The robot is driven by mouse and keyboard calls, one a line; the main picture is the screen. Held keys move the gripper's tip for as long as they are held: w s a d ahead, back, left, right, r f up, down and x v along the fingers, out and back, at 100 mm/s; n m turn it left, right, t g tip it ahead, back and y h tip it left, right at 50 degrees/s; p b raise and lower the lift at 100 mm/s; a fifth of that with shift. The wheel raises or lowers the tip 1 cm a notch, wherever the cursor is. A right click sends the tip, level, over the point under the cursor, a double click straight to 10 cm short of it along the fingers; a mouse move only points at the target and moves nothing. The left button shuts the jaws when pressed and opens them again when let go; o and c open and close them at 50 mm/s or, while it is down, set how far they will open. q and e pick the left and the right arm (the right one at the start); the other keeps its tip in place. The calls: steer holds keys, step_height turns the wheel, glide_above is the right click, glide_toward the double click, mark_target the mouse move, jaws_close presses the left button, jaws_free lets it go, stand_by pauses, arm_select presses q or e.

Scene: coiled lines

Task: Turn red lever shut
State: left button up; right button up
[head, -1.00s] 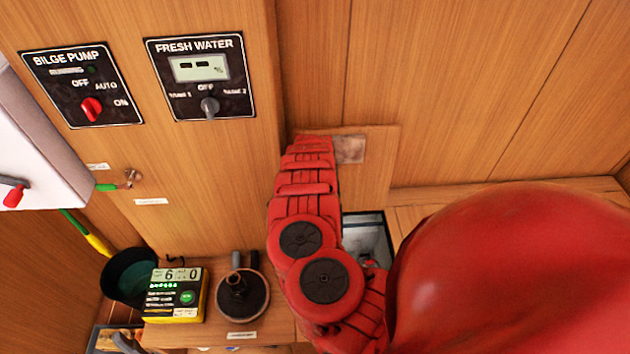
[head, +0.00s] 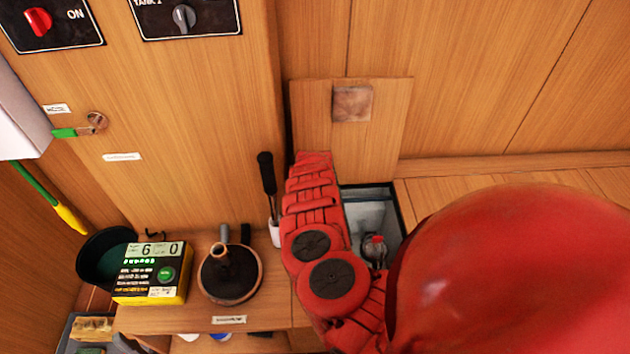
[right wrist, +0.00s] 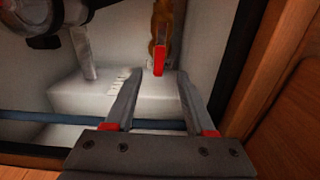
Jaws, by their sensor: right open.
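A small red lever (right wrist: 160,61) hangs below a brownish-orange fitting (right wrist: 163,18) inside a pale open compartment in the right wrist view. My right gripper (right wrist: 160,78) is open, with its two grey fingers pointing toward the lever. The lever's red end shows in line with the gap between the fingertips; whether it is between them or just beyond, I cannot tell. In the head view a small red part (head: 377,240) shows inside the compartment beside my red arm, which hides my right gripper. My left gripper is not in view.
The compartment's dark rim (head: 400,209) surrounds the opening, with a raised wooden lid (head: 387,120) behind it. A white block (right wrist: 80,98) and a dark blue pipe (right wrist: 45,119) lie inside. A yellow-black device (head: 152,273) and a round wooden-rimmed base (head: 230,285) stand left.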

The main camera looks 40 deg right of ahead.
step_height(320, 180, down, 9)
steer(key=b, duration=0.4)
steer(key=shift+f+b, duration=0.35)
steer(key=shift+b, duration=0.1)
jaws_close()
stand_by(0.8)
